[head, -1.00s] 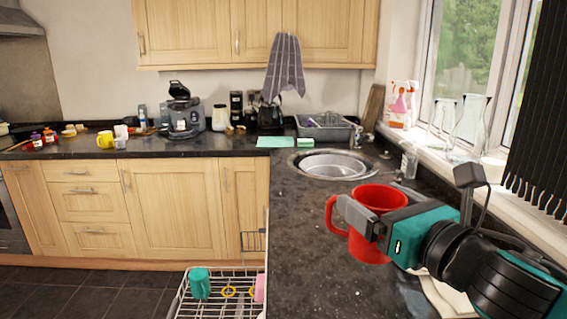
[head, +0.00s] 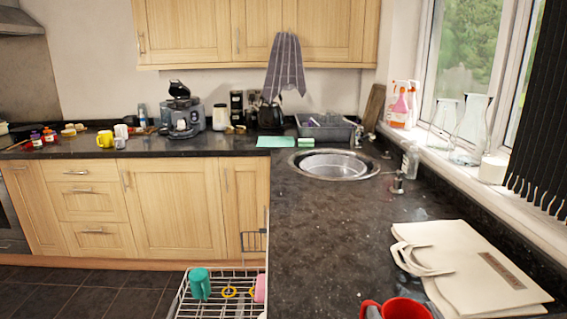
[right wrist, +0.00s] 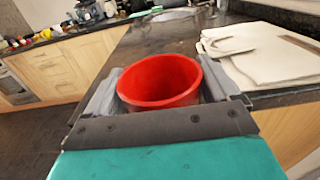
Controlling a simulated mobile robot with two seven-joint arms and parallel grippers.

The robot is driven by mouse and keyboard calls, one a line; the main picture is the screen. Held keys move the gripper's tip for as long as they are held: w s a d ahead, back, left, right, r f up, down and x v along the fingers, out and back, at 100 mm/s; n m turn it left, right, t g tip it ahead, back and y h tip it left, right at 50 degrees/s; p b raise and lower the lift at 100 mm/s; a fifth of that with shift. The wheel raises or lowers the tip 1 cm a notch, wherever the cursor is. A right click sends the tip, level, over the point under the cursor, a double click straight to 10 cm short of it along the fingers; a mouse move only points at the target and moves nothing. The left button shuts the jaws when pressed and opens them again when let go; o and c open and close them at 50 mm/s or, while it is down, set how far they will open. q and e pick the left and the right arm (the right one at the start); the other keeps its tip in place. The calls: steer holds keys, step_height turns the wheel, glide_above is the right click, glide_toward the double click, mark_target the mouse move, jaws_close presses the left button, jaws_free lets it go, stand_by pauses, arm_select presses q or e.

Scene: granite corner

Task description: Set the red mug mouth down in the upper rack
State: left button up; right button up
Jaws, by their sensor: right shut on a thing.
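The red mug (head: 405,309) shows at the bottom edge of the head view, cut off by the frame, with its mouth up. In the right wrist view the red mug (right wrist: 160,82) sits between the fingers of my right gripper (right wrist: 160,88), which is shut on it. I look into its open mouth there. The upper rack (head: 181,298) is a wire rack at the bottom of the head view, left of the counter end, partly cut off. It holds a teal mug (head: 200,284), a yellow ring-shaped thing (head: 228,292) and a pink item (head: 259,289). My left gripper is not in view.
The dark counter (head: 315,230) lies between the rack and a cream folded bag (head: 480,275). A round sink (head: 333,164) with a tap is further back. A bottle (head: 410,160) stands near the window sill. The counter's middle is clear.

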steer(key=shift+s+d+f, duration=0.15)
steer(key=shift+s+f, duration=0.05)
steer(key=shift+f, duration=0.05)
steer(key=shift+f+m, duration=0.1)
steer(key=shift+m, duration=0.5)
steer(key=m, duration=0.3)
steer(key=shift+m, duration=0.4)
steer(key=m, duration=0.7)
